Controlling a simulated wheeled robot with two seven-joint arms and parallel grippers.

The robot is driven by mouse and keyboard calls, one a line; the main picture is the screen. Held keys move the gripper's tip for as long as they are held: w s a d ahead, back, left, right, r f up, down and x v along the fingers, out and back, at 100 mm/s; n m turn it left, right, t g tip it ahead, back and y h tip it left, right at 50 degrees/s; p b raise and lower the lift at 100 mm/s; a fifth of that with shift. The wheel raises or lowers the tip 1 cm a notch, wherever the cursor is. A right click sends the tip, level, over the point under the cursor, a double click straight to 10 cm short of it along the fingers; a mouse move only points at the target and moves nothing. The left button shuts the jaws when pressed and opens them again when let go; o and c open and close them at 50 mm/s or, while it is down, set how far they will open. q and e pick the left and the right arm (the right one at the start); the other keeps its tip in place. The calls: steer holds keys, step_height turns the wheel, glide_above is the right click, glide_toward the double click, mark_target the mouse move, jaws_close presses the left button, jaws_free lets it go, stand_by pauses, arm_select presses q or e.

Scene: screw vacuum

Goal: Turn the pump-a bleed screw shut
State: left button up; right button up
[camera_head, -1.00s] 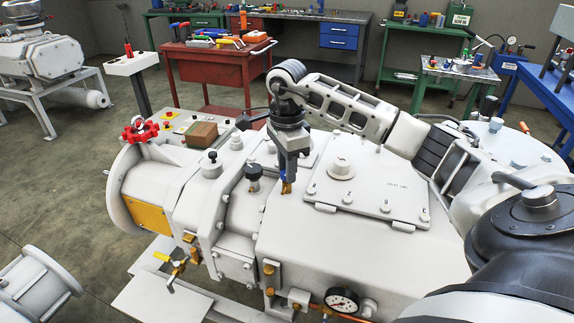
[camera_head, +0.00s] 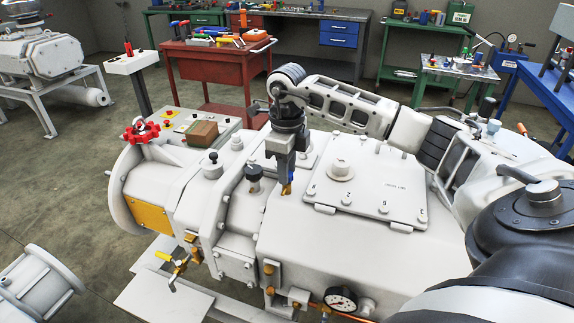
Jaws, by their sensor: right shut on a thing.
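The white pump (camera_head: 340,235) fills the middle of the head view. My right gripper (camera_head: 287,186) points straight down at the pump's top, left of the bolted cover plate. It is shut on a small brass piece with a blue part beside it, which looks like the bleed screw (camera_head: 286,190). The fingers hide much of it, and I cannot tell how far it is screwed in. My left gripper is not in view.
A black-capped fitting (camera_head: 253,172) stands close to the left of my gripper. A bolted cover plate (camera_head: 378,190) lies to its right. A red handwheel (camera_head: 142,130) and a brown block (camera_head: 202,133) are further left. A pressure gauge (camera_head: 340,299) sits at the front.

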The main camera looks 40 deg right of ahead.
steer(key=m, duration=0.4)
steer(key=shift+r+m+p, duration=0.1)
steer(key=shift+m+p, duration=0.2)
steer(key=shift+p, duration=0.05)
steer(key=shift+m, duration=2)
steer(key=shift+p, duration=0.3)
steer(key=o, duration=1)
step_height(320, 180, up, 16)
steer(key=shift+f, duration=0.1)
